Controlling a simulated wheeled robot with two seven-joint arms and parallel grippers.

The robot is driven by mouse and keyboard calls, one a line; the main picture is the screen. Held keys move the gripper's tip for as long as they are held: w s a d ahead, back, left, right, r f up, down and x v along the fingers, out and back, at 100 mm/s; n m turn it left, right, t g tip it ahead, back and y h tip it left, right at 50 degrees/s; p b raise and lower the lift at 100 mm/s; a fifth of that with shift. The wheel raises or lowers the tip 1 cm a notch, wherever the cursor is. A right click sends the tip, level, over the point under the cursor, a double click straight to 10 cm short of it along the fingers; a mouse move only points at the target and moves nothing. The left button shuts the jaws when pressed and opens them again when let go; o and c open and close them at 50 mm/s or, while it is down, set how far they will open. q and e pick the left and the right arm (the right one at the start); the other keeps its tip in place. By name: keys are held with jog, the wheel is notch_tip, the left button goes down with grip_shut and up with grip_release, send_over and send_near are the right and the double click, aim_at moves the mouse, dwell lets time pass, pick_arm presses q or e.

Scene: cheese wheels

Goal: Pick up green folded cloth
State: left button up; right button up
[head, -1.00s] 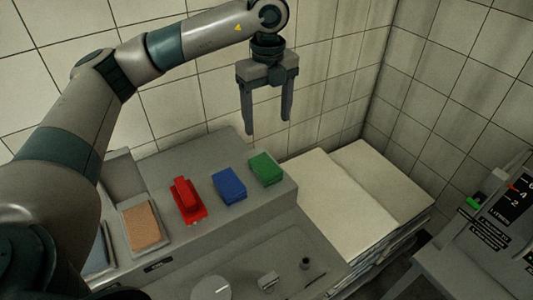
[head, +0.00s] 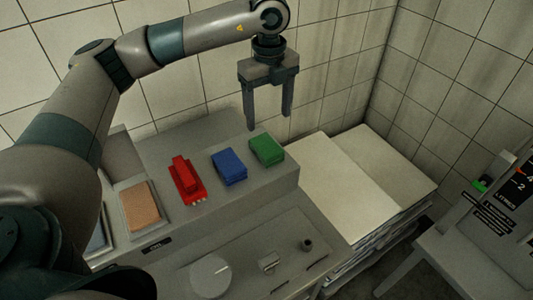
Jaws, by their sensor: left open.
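The green folded cloth (head: 267,149) lies on the raised grey shelf, at its right end. A blue folded cloth (head: 229,166) lies just left of it. My left gripper (head: 268,124) is open and empty, fingers pointing down, above and a little behind the green cloth in the picture. Its fingertips look close over the cloth but apart from it; the exact height is hard to tell. My right gripper is not in view.
A red object (head: 186,181) and a brown pad in a tray (head: 140,206) sit further left on the shelf. Stacked pale sheets (head: 335,185) lie to the right. A tiled wall (head: 200,95) stands close behind. A machine with a labelled panel (head: 490,215) is at far right.

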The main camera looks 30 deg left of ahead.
pick_arm(q)
jog(key=b, duration=0.2)
send_over(267, 145)
jog(key=f, duration=0.5)
jog(key=shift+d, duration=0.2)
jog(key=shift+f, duration=0.45)
jog(key=shift+f, duration=0.15)
jog(key=f, duration=0.1)
jog(key=f+b, duration=0.1)
jog(key=f, duration=0.2)
jog(key=shift+s+a+f+b, duration=0.1)
jog(key=shift+a+f+b, duration=0.15)
jog(key=shift+a+b, duration=0.1)
jog(key=shift+d+f, duration=0.1)
jog(key=shift+f, duration=0.15)
